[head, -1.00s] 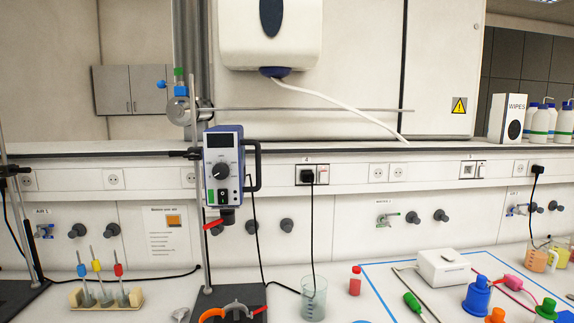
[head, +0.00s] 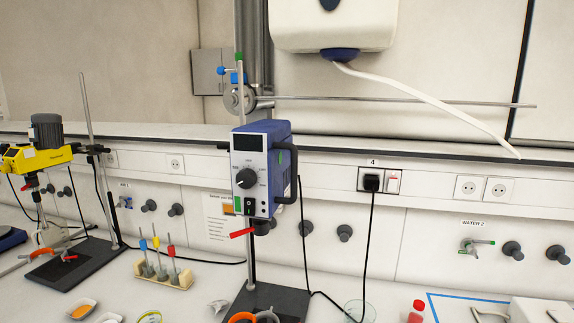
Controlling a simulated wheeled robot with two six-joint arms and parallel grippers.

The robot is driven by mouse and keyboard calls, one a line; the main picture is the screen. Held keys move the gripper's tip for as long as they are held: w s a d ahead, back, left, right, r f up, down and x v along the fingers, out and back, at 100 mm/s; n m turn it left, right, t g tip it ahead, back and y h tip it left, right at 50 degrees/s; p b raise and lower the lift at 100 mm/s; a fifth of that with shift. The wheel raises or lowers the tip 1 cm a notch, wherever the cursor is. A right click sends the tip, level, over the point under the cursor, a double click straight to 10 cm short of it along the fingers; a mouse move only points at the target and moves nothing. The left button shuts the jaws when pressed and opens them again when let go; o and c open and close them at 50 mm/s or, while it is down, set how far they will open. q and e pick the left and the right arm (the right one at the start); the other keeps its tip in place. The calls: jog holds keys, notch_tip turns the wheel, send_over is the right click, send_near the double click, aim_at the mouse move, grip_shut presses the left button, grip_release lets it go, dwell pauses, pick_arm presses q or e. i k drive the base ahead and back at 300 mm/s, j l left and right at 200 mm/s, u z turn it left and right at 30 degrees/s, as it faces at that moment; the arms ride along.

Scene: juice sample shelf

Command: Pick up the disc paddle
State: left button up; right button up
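A small beige rack (head: 178,281) stands on the bench left of the blue overhead stirrer. Neither of my grippers shows in the head view.
The blue stirrer (head: 262,165) hangs on a stand with a dark base (head: 285,298). A yellow stirrer (head: 38,157) with its own stand is at the left. Small dishes (head: 82,309) lie in front of the rack. A beaker (head: 360,312) and red-capped bottle (head: 416,311) are at the right.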

aim_at(156, 243)
jog(key=i+j, duration=0.1)
jog(key=j, duration=0.4)
jog(key=i+j, duration=0.1)
jog(key=j, duration=0.35)
jog(key=i+j, duration=0.1)
jog(key=j, duration=0.4)
jog(key=i+j, duration=0.1)
jog(key=j, duration=0.4)
jog(key=i+j, duration=0.1)
jog(key=j, duration=0.4)
jog(key=i+j, duration=0.1)
jog(key=j, duration=0.35)
jog(key=i+j, duration=0.1)
jog(key=j, duration=0.4)
